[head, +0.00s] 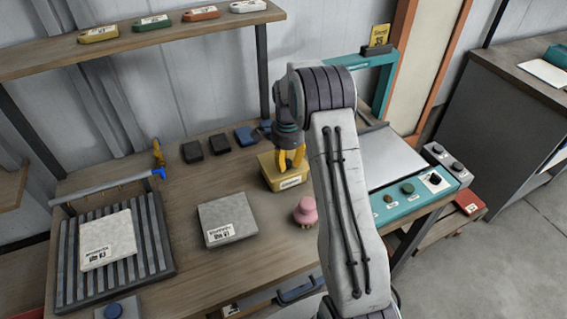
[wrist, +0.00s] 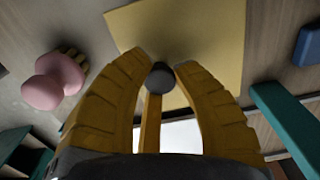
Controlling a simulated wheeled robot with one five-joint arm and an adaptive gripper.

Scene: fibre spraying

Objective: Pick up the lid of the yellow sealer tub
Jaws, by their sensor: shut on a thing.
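The yellow sealer tub (head: 284,178) stands on the wooden bench, with a label on its front side. Its yellow lid (wrist: 190,30) fills the top middle of the wrist view. My gripper (head: 291,160) is directly above the tub, pointing down. In the wrist view my gripper's yellow fingers (wrist: 160,70) are closed around a small dark round knob (wrist: 160,77) over the lid. The lid appears to be on the tub; I cannot tell whether there is a gap beneath it.
A pink-topped brush (head: 306,211) stands close in front of the tub. A grey labelled slab (head: 227,220) lies to the left, and a teal-edged machine (head: 415,200) is to the right. Dark blocks (head: 220,143) and a blue block (head: 246,136) sit behind.

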